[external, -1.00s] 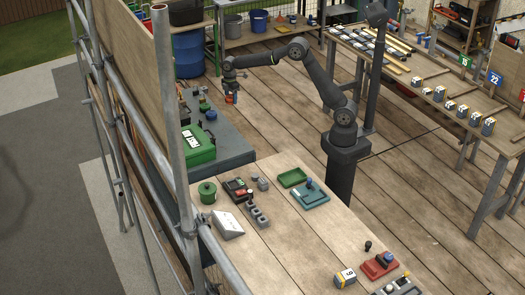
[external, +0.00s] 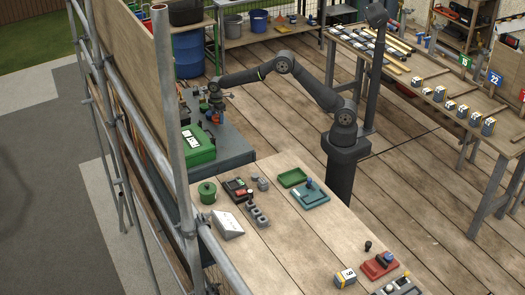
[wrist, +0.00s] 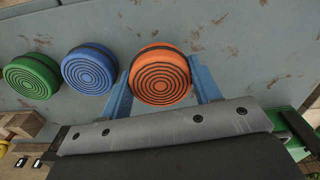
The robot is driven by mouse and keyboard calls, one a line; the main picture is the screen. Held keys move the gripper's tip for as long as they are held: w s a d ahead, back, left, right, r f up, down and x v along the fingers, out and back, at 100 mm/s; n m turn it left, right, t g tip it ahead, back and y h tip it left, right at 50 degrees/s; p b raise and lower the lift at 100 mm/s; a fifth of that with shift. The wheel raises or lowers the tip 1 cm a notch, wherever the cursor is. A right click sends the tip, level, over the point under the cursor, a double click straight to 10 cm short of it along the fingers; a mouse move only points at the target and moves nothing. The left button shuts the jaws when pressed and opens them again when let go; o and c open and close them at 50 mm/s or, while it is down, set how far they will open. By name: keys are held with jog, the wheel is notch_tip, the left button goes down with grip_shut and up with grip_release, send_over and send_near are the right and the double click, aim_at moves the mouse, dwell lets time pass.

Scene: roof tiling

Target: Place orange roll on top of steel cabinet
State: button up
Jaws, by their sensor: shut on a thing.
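The orange roll (wrist: 160,76), a round disc with dark rings on its face, sits between the two blue fingers of my gripper (wrist: 162,90) in the wrist view. My gripper is shut on it. In the external view my gripper (external: 215,110) is low over the far part of the steel cabinet's grey-blue top (external: 235,150). A blue roll (wrist: 88,69) and a green roll (wrist: 32,76) stand in a row to the left of the orange roll, with a small gap between blue and orange. I cannot tell whether the orange roll touches the cabinet top.
A green case (external: 196,148) lies on the near part of the cabinet top. Scaffold poles (external: 168,100) rise to the left of it. A wooden table (external: 280,235) with trays and tools stands in front. The cabinet's right-hand strip is clear.

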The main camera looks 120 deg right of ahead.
jog(key=shift+f, duration=1.25)
jog(key=shift+f, duration=0.15)
jog(key=o, duration=0.8)
jog(key=shift+c, duration=0.2)
notch_tip(320, 180, up, 12)
jog(key=shift+r, duration=0.2)
jog(key=shift+f, duration=0.1)
jog(key=shift+f, duration=4.15)
